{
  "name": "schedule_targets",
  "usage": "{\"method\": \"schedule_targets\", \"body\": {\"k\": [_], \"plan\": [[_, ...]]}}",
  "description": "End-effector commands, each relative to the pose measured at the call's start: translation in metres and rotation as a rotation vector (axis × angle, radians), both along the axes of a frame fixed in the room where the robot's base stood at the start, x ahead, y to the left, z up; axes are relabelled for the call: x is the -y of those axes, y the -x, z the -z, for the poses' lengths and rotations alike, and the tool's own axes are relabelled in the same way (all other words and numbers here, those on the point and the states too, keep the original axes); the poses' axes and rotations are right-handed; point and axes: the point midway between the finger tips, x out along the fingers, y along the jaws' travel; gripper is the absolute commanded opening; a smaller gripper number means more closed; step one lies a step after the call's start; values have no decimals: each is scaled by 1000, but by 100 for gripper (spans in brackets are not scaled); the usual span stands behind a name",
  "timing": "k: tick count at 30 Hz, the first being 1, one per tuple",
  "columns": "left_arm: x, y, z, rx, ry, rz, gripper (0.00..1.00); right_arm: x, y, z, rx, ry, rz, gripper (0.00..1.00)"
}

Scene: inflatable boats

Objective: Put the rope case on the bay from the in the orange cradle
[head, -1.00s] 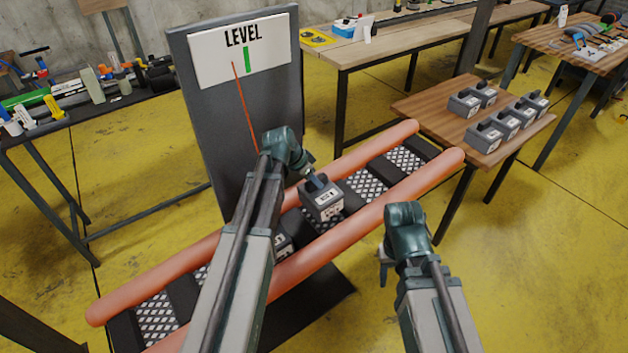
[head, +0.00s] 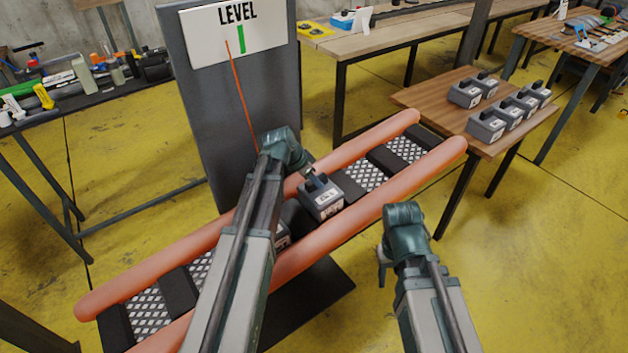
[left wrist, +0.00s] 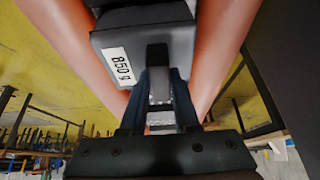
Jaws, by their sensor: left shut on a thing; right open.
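My left gripper (head: 313,178) is shut on the handle of a grey rope case (head: 322,201). The case is over or on the orange cradle (head: 360,217), between its two tubes; I cannot tell whether it bears on the bay. The left wrist view shows this case (left wrist: 195,65) with an "850 g" label and the gripper fingers (left wrist: 160,95) at its handle. My right gripper (head: 383,268) is open and empty, in front of the cradle.
A LEVEL board (head: 238,30) stands behind the cradle; its red needle tilts left of the green mark. A wooden table (head: 440,98) at the right holds several grey cases (head: 487,125). Dark pads and mesh bays (head: 365,176) at the cradle's right are empty.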

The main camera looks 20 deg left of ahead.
Motion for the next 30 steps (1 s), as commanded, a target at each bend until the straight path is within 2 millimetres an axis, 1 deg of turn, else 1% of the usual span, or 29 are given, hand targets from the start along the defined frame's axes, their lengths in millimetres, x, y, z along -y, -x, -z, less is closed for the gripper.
{"method": "schedule_targets", "body": {"k": [9,10,14,15,16,25,30], "plan": [[0,0,1,1,2,-1,0,0,0,1,0,0,0,50],[0,0,1,1,2,-1,32,0,0,1,0,0,0,50],[0,0,1,1,2,-1,55,0,0,1,0,0,0,50],[0,0,1,1,1,0,62,0,0,1,0,0,0,50],[0,0,1,1,1,0,65,0,0,1,0,0,0,50],[0,0,1,-1,-1,0,65,0,0,1,0,0,0,50],[-2,2,-5,-1,-1,0,65,0,0,-5,0,0,0,50]]}}
